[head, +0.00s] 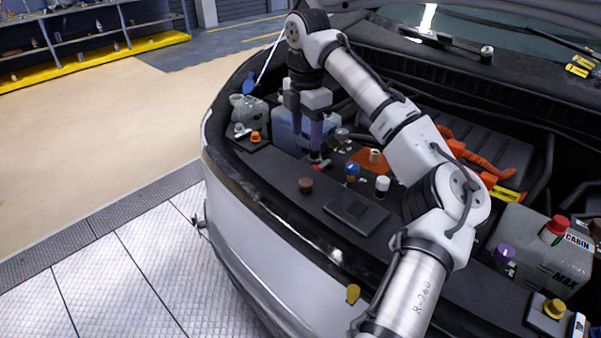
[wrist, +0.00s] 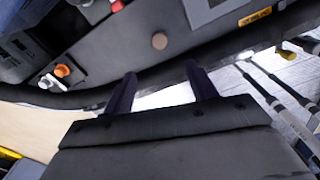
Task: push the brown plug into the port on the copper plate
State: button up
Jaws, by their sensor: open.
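The brown plug (head: 305,185) stands on the dark front ledge of the engine bay in the head view. It shows as a round brown top in the wrist view (wrist: 159,40), beyond the fingertips. The copper plate (head: 361,165) lies farther back and to the right in the head view. A small pale piece stands on it, and I cannot make out its port. My gripper (head: 307,150) points down over the bay, behind the plug in the head view. In the wrist view my gripper (wrist: 162,72) has its two dark fingers apart, with nothing between them.
A blue cap (head: 352,170) and a white cap (head: 382,184) stand near the plate. A flat grey panel (head: 356,211) lies right of the plug. A blue-liquid tank (head: 288,130) stands behind my gripper. An orange cap (head: 255,137) sits at left, also in the wrist view (wrist: 62,71).

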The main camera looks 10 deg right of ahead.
send_over(306, 182)
notch_tip(306, 182, down, 8)
jog(key=shift+s, duration=0.1)
jog(key=shift+f+p, duration=0.95)
jog(key=shift+f, duration=1.8)
jog(key=shift+c, duration=0.5)
jog(key=c, duration=1)
